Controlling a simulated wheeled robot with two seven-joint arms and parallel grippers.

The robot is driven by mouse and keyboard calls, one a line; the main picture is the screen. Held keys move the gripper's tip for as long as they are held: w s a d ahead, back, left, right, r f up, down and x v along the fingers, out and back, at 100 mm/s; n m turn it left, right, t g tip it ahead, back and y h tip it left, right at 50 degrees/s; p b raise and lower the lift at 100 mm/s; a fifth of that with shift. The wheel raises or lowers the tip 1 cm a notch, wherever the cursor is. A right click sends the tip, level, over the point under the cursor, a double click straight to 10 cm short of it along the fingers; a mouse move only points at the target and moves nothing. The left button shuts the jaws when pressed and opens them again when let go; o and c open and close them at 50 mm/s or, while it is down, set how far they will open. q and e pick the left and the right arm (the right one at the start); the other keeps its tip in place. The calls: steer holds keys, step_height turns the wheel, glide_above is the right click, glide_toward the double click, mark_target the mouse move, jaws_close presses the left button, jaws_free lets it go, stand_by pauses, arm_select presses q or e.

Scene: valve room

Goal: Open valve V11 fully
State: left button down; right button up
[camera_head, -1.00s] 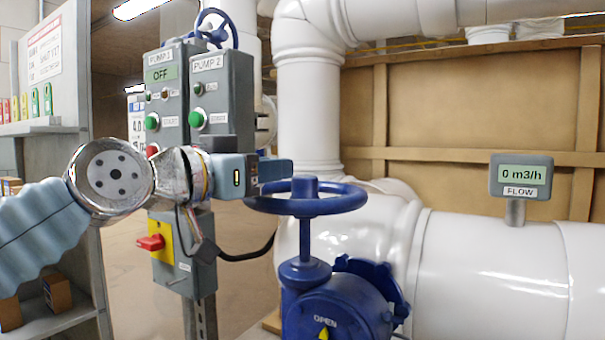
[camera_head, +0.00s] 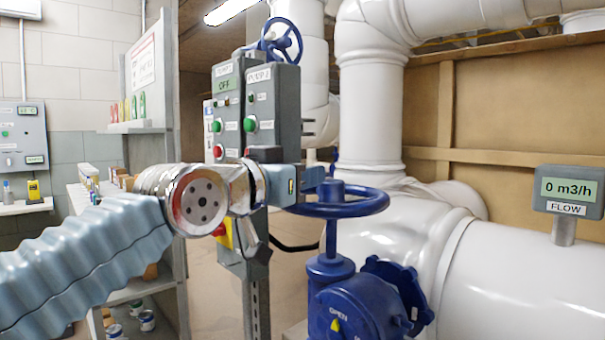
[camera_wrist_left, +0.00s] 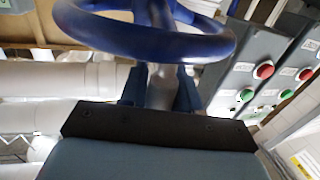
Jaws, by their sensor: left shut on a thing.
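A blue handwheel (camera_head: 365,206) sits on an upright stem above a blue valve body (camera_head: 345,306) marked OPEN with a yellow arrow. No V11 label is readable. My right gripper is not in view.
A flow display (camera_head: 568,190) reads 0 m3/h on the white pipe (camera_head: 520,275) at right. Grey pump boxes (camera_head: 273,105) stand behind my left gripper, with a smaller blue wheel (camera_head: 281,42) beyond. Shelves (camera_head: 150,290) stand at left.

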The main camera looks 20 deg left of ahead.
arm_select(q)
steer(key=shift+d, duration=0.1)
steer(key=c, duration=0.9)
jaws_free()
steer(key=shift+s, duration=0.1)
steer(key=b+v, duration=0.2)
steer(key=v, duration=1.1)
steer(key=shift+s+b, duration=0.3)
